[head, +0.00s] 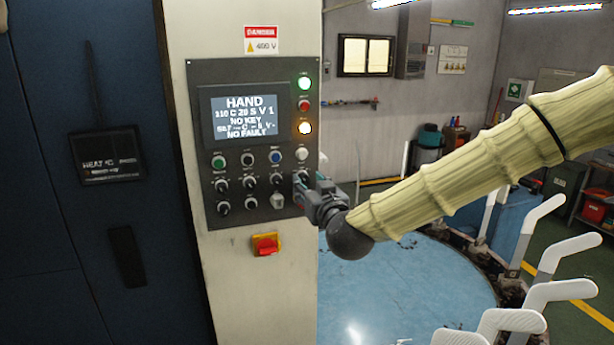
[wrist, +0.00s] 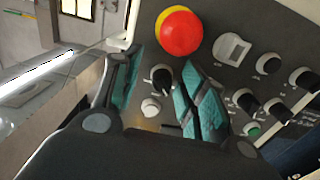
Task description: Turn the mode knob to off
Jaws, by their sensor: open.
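The control panel (head: 199,100) is dark grey on a cream column, with a display (head: 244,117) reading "HAND", "NO KEY" and "NO FAULT". Several black rotary knobs sit in rows below it; their labels are too small to read, so I cannot tell which is the mode knob. My gripper (head: 304,186) is at the panel's lower right edge. In the wrist view my gripper (wrist: 160,88) is open, its teal-padded fingers on either side of a black knob (wrist: 162,77) with a pale pointer mark. Contact with the knob cannot be told. In the head view my gripper largely covers this knob.
In the wrist view a red mushroom button (wrist: 182,33) and a white square switch (wrist: 232,49) sit close to the fingers. A white button (wrist: 151,107) lies beside the knob. Below the panel is a red and yellow switch (head: 265,244). A blue round table (head: 400,285) stands to the right.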

